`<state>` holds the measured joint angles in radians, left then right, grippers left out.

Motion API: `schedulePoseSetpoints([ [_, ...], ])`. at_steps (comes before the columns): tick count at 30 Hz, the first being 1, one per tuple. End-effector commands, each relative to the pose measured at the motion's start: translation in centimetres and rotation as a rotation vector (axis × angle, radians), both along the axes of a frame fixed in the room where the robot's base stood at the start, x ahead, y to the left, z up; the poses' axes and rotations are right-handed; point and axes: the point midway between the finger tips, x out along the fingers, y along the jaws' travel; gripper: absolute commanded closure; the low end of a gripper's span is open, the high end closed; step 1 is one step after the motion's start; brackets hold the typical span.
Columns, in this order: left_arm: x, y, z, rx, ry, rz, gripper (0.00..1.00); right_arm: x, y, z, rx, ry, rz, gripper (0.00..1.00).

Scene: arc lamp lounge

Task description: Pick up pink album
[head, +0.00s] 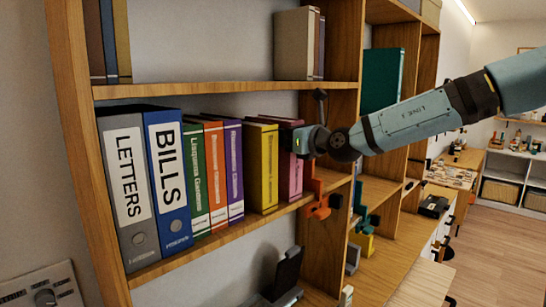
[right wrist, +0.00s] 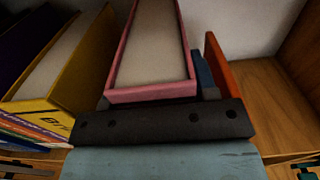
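The pink album (head: 291,180) stands upright at the right end of the row of binders on the middle shelf, beside a yellow one. In the right wrist view the pink album (right wrist: 150,94) shows from above, its pink edges around a pale inside. My right gripper (head: 304,142) is in front of the album's upper part and hides some of it. In the right wrist view a dark bluish piece lies close along the album's right side. The fingertips are hidden, so I cannot tell whether they grip the album. My left gripper is not in view.
A yellow binder (head: 264,170) stands left of the album. Purple, orange, green, blue and grey binders continue the row. An orange piece (head: 319,205) stands at the album's right, near the shelf's upright panel. The shelf above (head: 220,88) is close over the row.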

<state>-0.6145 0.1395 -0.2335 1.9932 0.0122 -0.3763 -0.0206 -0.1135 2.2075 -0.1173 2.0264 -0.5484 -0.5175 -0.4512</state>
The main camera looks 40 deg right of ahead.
Motion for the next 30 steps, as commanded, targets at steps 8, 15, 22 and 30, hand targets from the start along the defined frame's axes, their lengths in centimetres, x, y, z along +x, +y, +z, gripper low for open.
schedulePoseSetpoints([
  [8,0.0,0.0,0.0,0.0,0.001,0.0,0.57,0.0,0.0,0.0,0.0,0.0,0.001,1.0],
  [15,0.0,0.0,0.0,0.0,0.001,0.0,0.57,0.0,0.0,0.2,-0.001,-0.005,0.0,1.0],
  [22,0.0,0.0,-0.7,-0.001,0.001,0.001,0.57,-0.2,0.0,0.7,-0.001,-0.007,-0.002,1.0],
  [30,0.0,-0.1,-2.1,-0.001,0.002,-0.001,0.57,-0.4,0.0,4.9,-0.005,-0.01,-0.003,1.0],
])
